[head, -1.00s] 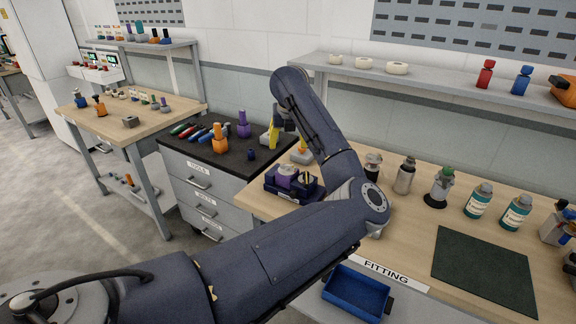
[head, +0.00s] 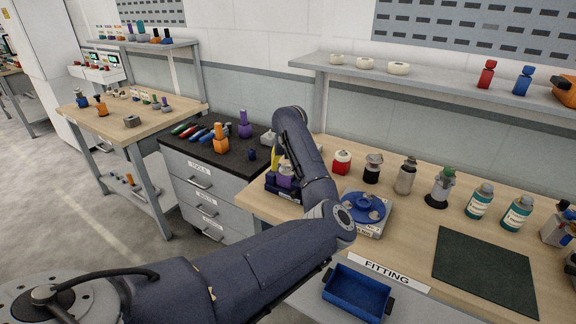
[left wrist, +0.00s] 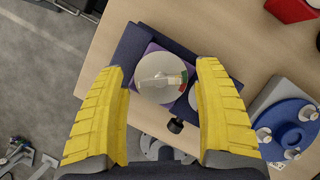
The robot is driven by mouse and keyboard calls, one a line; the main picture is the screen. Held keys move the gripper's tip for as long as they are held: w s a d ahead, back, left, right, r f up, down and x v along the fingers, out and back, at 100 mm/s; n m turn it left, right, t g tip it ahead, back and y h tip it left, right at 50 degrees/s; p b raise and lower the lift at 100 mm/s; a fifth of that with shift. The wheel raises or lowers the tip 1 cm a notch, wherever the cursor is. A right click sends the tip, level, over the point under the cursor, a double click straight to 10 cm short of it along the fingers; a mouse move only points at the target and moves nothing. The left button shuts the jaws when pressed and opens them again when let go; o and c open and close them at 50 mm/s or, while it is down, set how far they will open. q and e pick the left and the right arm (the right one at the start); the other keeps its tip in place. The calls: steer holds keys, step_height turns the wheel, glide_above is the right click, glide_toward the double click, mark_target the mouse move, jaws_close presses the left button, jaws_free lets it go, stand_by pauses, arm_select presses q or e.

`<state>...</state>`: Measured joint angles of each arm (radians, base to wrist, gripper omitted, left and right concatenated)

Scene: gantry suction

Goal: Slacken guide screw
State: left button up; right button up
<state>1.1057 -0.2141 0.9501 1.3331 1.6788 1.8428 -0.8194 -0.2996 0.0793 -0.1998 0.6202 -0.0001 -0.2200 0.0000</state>
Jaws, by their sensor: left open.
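A dark navy fixture (head: 284,192) with a purple block on it stands at the left end of the fitting bench. In the left wrist view the purple block (left wrist: 151,49) carries a pale round disc (left wrist: 160,82) with a small bar across it. A black knob (left wrist: 176,126) sticks out at the fixture's near side; I cannot tell which part is the guide screw. My left gripper (head: 277,164) is low over the fixture. Its yellow fingers (left wrist: 162,68) are open, one on each side of the disc, with nothing visibly gripped. My right gripper is not in view.
A blue round device on a pale base (head: 363,212) stands right of the fixture, with a red-bodied bottle (head: 342,163) behind it. Several bottles line the bench's back. A dark green mat (head: 485,270) lies at right. A blue bin (head: 358,292) sits below the bench edge.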

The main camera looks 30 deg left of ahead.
arm_select(q)
steer(key=shift+f, duration=0.1)
jaws_close()
stand_by(0.7)
